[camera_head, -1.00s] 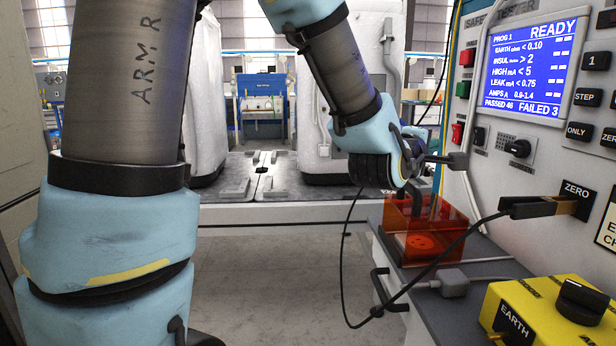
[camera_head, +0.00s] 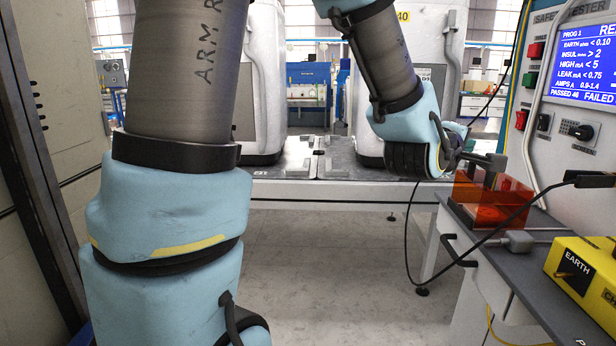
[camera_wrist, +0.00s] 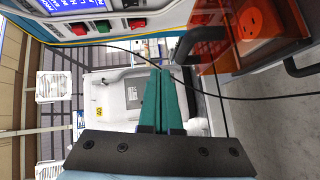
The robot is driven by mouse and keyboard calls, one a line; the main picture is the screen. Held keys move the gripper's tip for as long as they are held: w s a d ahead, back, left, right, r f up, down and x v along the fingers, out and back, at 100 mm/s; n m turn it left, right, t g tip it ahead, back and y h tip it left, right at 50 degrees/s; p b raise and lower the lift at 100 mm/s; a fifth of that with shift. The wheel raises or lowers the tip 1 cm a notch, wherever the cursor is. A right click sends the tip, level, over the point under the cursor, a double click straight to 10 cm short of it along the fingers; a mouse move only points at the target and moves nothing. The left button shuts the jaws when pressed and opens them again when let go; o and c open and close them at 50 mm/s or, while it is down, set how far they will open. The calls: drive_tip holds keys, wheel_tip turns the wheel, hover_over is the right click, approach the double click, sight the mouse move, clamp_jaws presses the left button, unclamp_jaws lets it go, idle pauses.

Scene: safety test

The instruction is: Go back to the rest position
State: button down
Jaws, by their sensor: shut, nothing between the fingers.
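My gripper (camera_wrist: 160,100) shows in the wrist view with its two green fingers together and nothing between them. In the head view my gripper is at the end of the pale blue wrist, mostly hidden behind it, near the orange transparent box. The orange box (camera_head: 492,198) stands on the grey bench (camera_head: 530,262) at the right, and it also shows in the wrist view (camera_wrist: 222,45) with an orange socket inside. The safety tester (camera_head: 572,120) with its blue screen (camera_head: 588,62) stands behind the bench.
A black cable (camera_head: 500,225) runs from a probe at the right and hangs in a loop beside the bench. A yellow EARTH box (camera_head: 590,280) sits at the bench front. White machine housings (camera_head: 262,90) stand on a low platform behind. The floor (camera_head: 330,270) in the middle is clear.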

drive_tip(key=w+a+f+m+g+y, duration=0.2)
drive_tip(key=a+f+y, duration=0.2)
drive_tip(key=a+f, duration=0.45)
drive_tip(key=w+a+f+m+g+y, duration=0.15)
drive_tip(key=a+f+y, duration=0.3)
drive_tip(key=a, duration=0.65)
drive_tip(key=s+a+f+m+g+y, duration=0.25)
drive_tip(key=s+a, duration=0.25)
drive_tip(key=a, duration=0.4)
drive_tip(key=s+a+f+m+g+y, duration=0.1)
drive_tip(key=s+a+f+m+g, duration=0.2)
drive_tip(key=a, duration=0.5)
drive_tip(key=w+p+v, duration=0.2)
drive_tip(key=p+v, duration=1.8)
drive_tip(key=p, duration=0.1)
drive_tip(key=shift+w+a+r+n+g, duration=0.25)
drive_tip(key=shift+a+n+g, duration=0.15)
drive_tip(key=shift+a, duration=0.1)
